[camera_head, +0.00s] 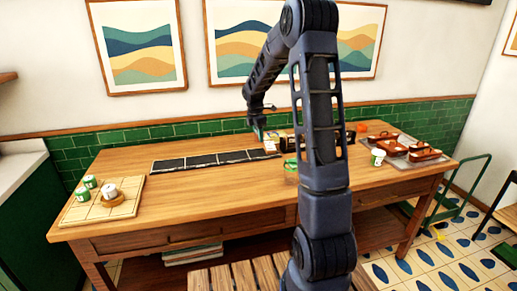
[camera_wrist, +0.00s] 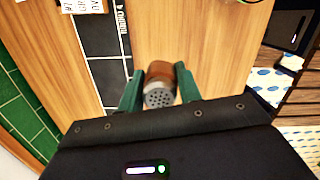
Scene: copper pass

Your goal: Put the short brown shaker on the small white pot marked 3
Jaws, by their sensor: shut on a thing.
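The short brown shaker (camera_wrist: 160,71) has a grey perforated top and sits between the two green fingers of my gripper (camera_wrist: 158,86) in the wrist view. My gripper is shut on it, above the wooden table. In the head view my gripper (camera_head: 259,131) is over the back middle of the table, and the shaker is too small to make out there.
A strip of dark panels (camera_head: 215,160) lies along the back of the table (camera_head: 200,195). A white and green cup (camera_head: 378,157) stands at the right beside a tray (camera_head: 394,159) with brown dishes. A green item (camera_head: 290,164) is partly behind my arm. The middle left is clear.

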